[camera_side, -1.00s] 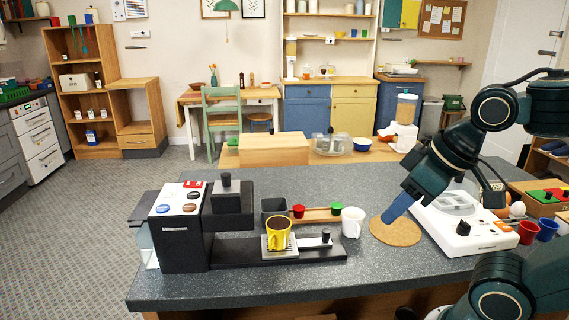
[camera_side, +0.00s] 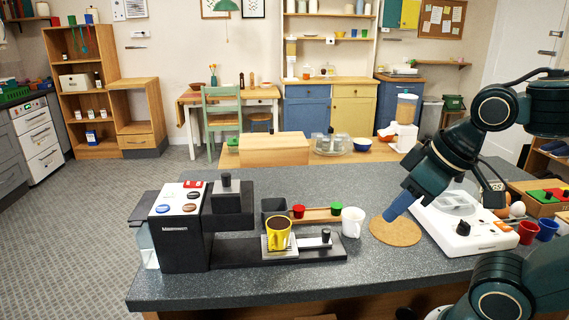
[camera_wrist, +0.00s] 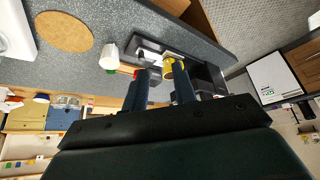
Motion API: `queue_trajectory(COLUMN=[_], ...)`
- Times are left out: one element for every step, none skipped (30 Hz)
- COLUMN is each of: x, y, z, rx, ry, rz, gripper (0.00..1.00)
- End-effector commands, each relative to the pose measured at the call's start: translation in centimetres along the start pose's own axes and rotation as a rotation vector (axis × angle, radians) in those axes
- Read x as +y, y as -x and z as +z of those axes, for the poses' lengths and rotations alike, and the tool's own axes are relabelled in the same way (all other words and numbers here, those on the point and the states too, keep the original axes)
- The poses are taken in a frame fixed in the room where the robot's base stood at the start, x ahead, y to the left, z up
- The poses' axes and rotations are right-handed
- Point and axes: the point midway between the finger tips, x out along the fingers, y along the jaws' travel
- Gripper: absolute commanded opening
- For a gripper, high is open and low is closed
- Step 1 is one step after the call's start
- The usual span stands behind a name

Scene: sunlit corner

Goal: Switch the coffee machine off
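The black coffee machine (camera_side: 182,240) stands at the left end of the dark counter, and part of it shows in the wrist view (camera_wrist: 208,78). Its pale top panel carries a red switch (camera_side: 193,184) and several round buttons; I cannot tell the switch's position. A yellow mug (camera_side: 279,241) with dark coffee in it stands on the machine's drip tray, and it also shows in the wrist view (camera_wrist: 168,68). My gripper (camera_side: 391,214) hovers over the cork mat, well right of the machine. In the wrist view its two blue fingers (camera_wrist: 160,73) are apart with nothing held.
A white cup (camera_side: 352,222) stands between the machine and the round cork mat (camera_side: 396,231). A wooden rack with red and green cups (camera_side: 336,208) lies behind the mug. A white appliance (camera_side: 462,228) sits to the right. The counter behind the machine is mostly clear.

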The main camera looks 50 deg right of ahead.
Motion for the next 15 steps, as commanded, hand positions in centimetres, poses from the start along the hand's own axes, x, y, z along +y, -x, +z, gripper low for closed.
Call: queue_trajectory(x=[0.0, 0.0, -0.1, -0.1, -0.1, -0.2, -0.2, -0.3, -0.5, -0.6, -0.7, -0.8, -0.9, -1.1, -1.2], y=[0.0, 0.0, 0.0, 0.0, 0.1, 0.1, 0.1, 0.1, 0.1, 0.1, 0.1, 0.1, 0.1, 0.1, 0.1], z=[-0.1, -0.1, -0.3, -0.4, -0.6, -0.9, -1.1, -1.4, -1.9, -2.4, -2.8, -3.5, -4.0, -4.6, -5.4], rx=[0.001, 0.001, 0.002, 0.002, 0.004, 0.005, 0.005, 0.007, 0.01, 0.013, 0.016, 0.02, 0.023, 0.026, 0.031], ry=[0.001, 0.002, 0.004, 0.006, 0.009, 0.014, 0.018, 0.023, 0.032, 0.038, 0.045, 0.056, 0.065, 0.074, 0.088], rz=[-0.001, -0.001, -0.002, -0.003, -0.005, -0.007, -0.01, -0.013, -0.018, -0.021, -0.025, -0.032, -0.037, -0.043, -0.051], gripper=[0.17, 0.11, 0.03, 0.0, 0.0, 0.0, 0.0, 0.0, 0.0, 0.0, 0.0, 0.0, 0.0, 0.0, 0.0])
